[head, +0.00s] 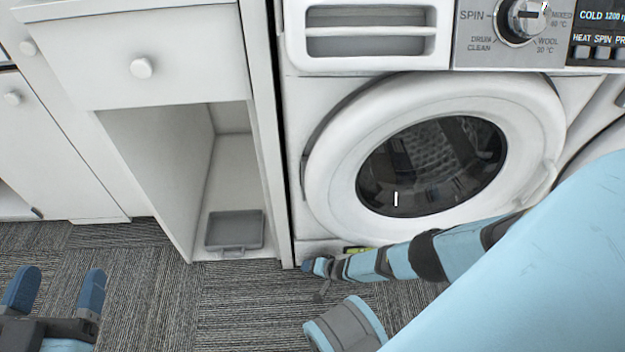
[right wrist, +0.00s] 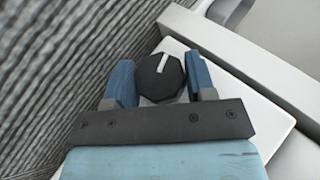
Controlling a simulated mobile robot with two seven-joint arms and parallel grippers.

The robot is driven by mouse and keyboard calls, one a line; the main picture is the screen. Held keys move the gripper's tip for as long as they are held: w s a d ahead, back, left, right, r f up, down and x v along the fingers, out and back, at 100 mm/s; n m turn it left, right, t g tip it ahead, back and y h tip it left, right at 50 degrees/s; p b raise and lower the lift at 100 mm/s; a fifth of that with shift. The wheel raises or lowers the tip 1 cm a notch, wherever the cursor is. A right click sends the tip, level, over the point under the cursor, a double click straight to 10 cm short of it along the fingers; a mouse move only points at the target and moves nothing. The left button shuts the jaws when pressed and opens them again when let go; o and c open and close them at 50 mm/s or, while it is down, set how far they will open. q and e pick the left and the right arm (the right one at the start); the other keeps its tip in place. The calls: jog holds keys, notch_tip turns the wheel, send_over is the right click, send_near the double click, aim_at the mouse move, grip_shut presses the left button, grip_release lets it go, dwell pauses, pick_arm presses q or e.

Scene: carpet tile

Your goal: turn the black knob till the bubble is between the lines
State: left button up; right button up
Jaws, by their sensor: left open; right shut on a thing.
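The black knob (right wrist: 157,84), round with a white pointer line, shows in the right wrist view between the two blue fingers of my right gripper (right wrist: 161,78). The gripper is shut on it. The pointer line tilts up and slightly right there. In the head view my right gripper (head: 312,267) is low at the washing machine's bottom left corner, and the knob cannot be made out. A small yellow-green strip (head: 357,249), perhaps the level, shows just above my right arm, partly hidden; no bubble or lines can be read. My left gripper (head: 56,292) is open and empty above the carpet.
The white washing machine (head: 293,150) with its round door stands behind my right arm. Left of it is a white cabinet (head: 185,55) with an open compartment holding a grey tray (head: 233,247). Grey carpet (head: 150,285) lies clear between my grippers.

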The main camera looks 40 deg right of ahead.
pick_arm(q)
jog(key=shift+a+f, duration=0.1)
pick_arm(e)
jog(key=shift+d+f, duration=0.1)
jog(key=shift+d, duration=0.05)
jog(key=o, duration=0.9)
jog(key=shift+s+r+p, duration=0.2)
jog(key=shift+r+p, duration=0.05)
jog(key=shift+p, duration=0.05)
pick_arm(q)
jog(key=shift+s+d+r+n+g+y+p, duration=0.25)
jog(key=shift+s+r+n+p, duration=0.4)
jog(key=shift+p, duration=0.8)
jog(key=shift+s+d+r+n+t+p, duration=0.1)
jog(key=shift+s+d+r+n+p, duration=0.35)
jog(key=shift+n+p, duration=0.75)
jog(key=shift+s+d+r+n+g+y+p, duration=0.2)
jog(key=shift+s+r+n+p, duration=0.3)
jog(key=shift+p, duration=1.2)
pick_arm(e)
jog(key=v, duration=1.3)
pick_arm(q)
jog(key=shift+w+r, duration=0.15)
pick_arm(e)
jog(key=shift+s+r, duration=0.1)
